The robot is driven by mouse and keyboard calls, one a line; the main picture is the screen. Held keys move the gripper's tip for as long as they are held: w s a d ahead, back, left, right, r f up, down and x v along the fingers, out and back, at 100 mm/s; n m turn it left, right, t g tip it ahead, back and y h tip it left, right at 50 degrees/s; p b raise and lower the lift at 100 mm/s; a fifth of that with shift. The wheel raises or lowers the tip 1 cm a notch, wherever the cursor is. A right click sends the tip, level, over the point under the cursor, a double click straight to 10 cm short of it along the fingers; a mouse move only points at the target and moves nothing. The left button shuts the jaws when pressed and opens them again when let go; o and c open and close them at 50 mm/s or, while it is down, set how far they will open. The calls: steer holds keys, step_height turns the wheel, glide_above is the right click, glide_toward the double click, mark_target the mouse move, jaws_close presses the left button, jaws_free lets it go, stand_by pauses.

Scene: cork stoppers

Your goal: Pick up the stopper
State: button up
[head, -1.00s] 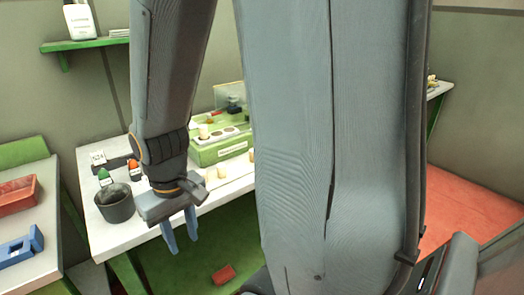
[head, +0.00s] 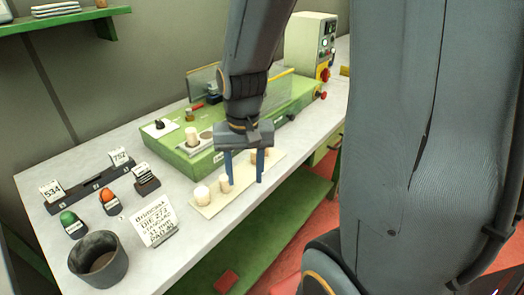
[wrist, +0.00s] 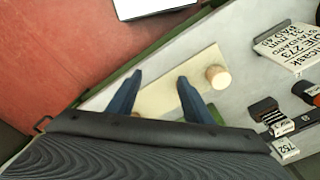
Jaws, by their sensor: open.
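A pale board (head: 235,192) on the white bench carries a few cork stoppers. One more stopper (head: 193,136) stands on the green machine. My gripper (head: 244,181) is open, fingers pointing down over the board, empty. In the wrist view my gripper (wrist: 158,76) has the board between its fingers, and one stopper (wrist: 217,76) stands just outside the right finger.
A dark cup (head: 98,262) stands at the bench's near left. Near it are a green-topped item (head: 69,221), an orange-topped item (head: 108,198) and a printed card (head: 155,221). The green machine (head: 250,122) fills the back of the bench.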

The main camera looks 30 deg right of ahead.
mark_target(255, 156)
steer(key=w+d+r+m, duration=0.1)
steer(key=w+d+m, duration=0.2)
steer(key=m, duration=0.1)
steer(key=w+d+r+m+p, duration=0.1)
steer(key=w+d+m, duration=0.2)
steer(key=w+m, duration=0.1)
steer(key=w+d+r+m+p, duration=0.1)
steer(key=w+d+m, duration=0.2)
steer(key=w+m, duration=0.1)
steer(key=shift+d+m+g, duration=0.2)
steer(key=shift+m+g, duration=0.1)
steer(key=shift+m, duration=0.2)
steer(key=shift+w+d+m, duration=0.2)
steer(key=shift+d+m, duration=0.05)
steer(key=shift+m, duration=0.15)
steer(key=shift+w+d+f, duration=0.1)
steer(key=shift+f, duration=0.1)
steer(key=shift+f+p, duration=0.45)
steer(key=shift+f, duration=0.4)
steer(key=f+p, duration=0.1)
steer(key=f, duration=0.1)
steer(key=a+f+p, duration=0.1)
steer(key=f, duration=0.1)
steer(key=shift+a+f, duration=0.1)
steer(key=shift+f, duration=0.75)
steer(key=c, duration=1.1)
